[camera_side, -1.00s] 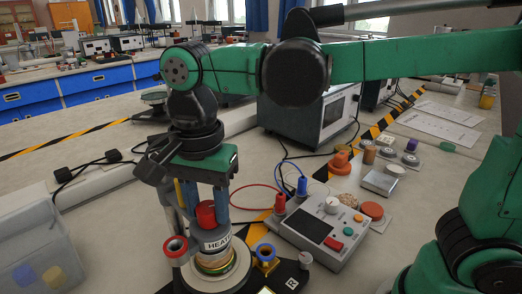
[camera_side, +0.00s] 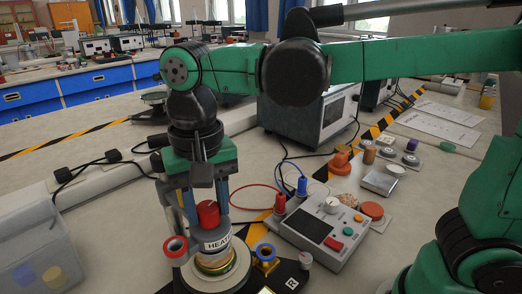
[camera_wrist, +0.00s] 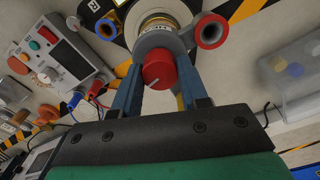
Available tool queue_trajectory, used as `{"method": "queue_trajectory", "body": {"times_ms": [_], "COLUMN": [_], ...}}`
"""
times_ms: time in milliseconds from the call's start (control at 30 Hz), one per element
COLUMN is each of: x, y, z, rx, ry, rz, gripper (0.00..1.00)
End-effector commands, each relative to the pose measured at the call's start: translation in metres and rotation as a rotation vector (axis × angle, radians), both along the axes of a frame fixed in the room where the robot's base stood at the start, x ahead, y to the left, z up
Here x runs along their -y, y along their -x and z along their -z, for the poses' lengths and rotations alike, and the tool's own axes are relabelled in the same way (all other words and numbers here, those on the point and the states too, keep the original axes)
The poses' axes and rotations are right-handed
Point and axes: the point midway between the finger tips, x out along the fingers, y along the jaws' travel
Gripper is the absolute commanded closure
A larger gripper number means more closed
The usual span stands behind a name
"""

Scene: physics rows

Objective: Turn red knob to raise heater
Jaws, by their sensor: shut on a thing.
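The red knob (camera_side: 208,213) stands on top of the grey heater (camera_side: 217,240), which is labelled "HEATER" and sits over a coil on a round base.
A red-rimmed port (camera_side: 175,247) and a blue-rimmed port (camera_side: 265,253) flank the heater. A grey control box (camera_side: 325,230) with red and blue leads stands to the right. A clear plastic bin (camera_side: 38,245) is at the left. Open bench lies between the bin and the heater.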

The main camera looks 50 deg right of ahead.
Motion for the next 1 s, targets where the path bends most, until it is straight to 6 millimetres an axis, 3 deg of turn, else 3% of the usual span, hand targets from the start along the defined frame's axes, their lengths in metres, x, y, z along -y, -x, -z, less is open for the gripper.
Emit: {"method": "queue_trajectory", "body": {"times_ms": [1000], "x": [-0.0001], "y": [0.0], "z": [-0.0002], "rx": [0.0], "ry": [0.0], "rz": [-0.961], "gripper": [1.0]}}
